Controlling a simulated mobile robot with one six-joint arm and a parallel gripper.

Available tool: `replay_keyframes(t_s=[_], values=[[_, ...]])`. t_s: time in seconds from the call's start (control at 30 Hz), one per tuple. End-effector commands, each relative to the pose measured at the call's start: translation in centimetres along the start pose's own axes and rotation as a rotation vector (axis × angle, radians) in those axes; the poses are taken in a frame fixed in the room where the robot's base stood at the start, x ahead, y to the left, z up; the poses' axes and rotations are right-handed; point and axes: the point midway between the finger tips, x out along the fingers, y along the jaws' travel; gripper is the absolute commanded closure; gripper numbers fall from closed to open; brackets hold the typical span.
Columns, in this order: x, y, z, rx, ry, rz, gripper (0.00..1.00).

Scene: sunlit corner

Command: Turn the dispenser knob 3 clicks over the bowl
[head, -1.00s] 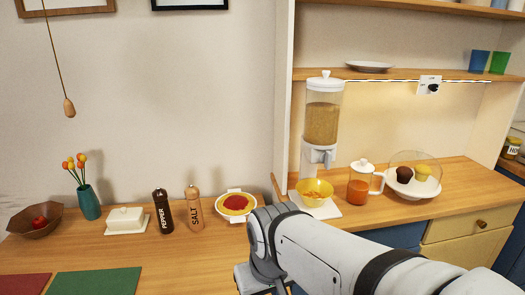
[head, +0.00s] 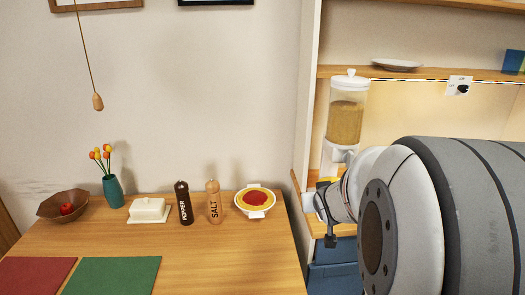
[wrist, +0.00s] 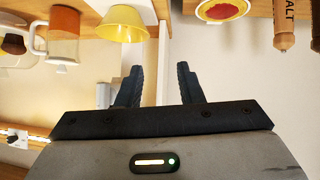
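The cereal dispenser (head: 347,115) stands in the shelf niche at right in the head view, a clear canister of tan cereal with a white lid and white lower housing. My arm covers part of its lower housing, and I cannot make out the knob clearly. A small white part (wrist: 103,95), perhaps of the dispenser, shows left of my fingers. My gripper (wrist: 160,78) has its two dark fingers apart with nothing between them.
An orange-filled jug (wrist: 63,35) stands beside the bowl. A yellow-rimmed dish (head: 255,200), salt mill (head: 214,203), pepper mill (head: 184,204) and butter dish (head: 149,209) stand on the table left of my arm. The shelf's side panel (head: 308,90) stands left of the dispenser.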

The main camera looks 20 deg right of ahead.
Motion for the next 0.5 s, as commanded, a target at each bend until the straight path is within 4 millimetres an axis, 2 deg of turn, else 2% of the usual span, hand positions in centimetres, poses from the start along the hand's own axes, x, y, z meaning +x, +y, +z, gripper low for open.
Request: replay_keyframes(t_s=[0.03,0.2,0.33,0.5], values=[[1.4,2.3,-1.0,0.016,0.067,0.013,0.66],[3.8,7.9,-3.9,0.048,0.317,-0.008,0.66],[4.2,11.0,-4.7,0.069,0.464,-0.049,0.66],[3.9,13.1,-4.9,0.089,0.578,-0.094,0.66]])
